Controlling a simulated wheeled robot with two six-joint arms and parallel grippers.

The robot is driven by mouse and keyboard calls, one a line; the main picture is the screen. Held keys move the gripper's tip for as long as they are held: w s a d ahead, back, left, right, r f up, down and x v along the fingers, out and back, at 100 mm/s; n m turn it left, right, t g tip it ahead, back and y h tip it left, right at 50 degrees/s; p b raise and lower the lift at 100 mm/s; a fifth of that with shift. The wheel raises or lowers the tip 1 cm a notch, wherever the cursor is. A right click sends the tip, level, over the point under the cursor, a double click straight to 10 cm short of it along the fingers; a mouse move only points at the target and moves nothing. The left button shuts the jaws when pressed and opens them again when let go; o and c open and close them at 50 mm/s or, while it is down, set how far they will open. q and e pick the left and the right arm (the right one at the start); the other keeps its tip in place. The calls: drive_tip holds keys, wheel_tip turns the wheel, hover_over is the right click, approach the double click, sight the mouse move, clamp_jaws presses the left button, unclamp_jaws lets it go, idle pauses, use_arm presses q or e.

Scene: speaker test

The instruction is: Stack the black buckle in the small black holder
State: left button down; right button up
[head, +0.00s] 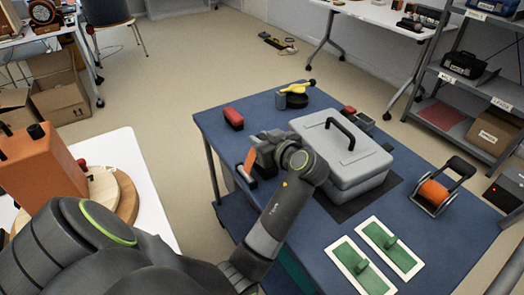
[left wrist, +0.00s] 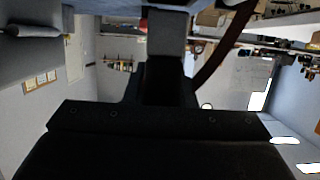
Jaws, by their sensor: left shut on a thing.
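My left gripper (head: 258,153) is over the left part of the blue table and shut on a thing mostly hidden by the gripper. The left wrist view shows a dark block (left wrist: 165,85) and a grey block (left wrist: 167,33) ahead of the black gripper body; I cannot tell which belongs to the held thing. An orange piece (head: 249,160) shows beside the fingers. A small black item (head: 246,177) lies below it near the table's left edge. I cannot tell for sure which is the buckle or the holder. My right gripper is not in view.
A grey case (head: 345,150) with a black handle stands right of the gripper on the blue table (head: 215,125). A red item (head: 233,118), a yellow-handled tool (head: 296,88), an orange spool (head: 433,192) and two green-and-white plates (head: 358,265) also lie there.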

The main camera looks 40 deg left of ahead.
use_arm(q)
wheel_tip(320, 180, down, 4)
drive_tip(key=shift+r, duration=0.25)
drive_tip(key=shift+f+b, duration=0.2)
drive_tip(key=shift+b, duration=0.15)
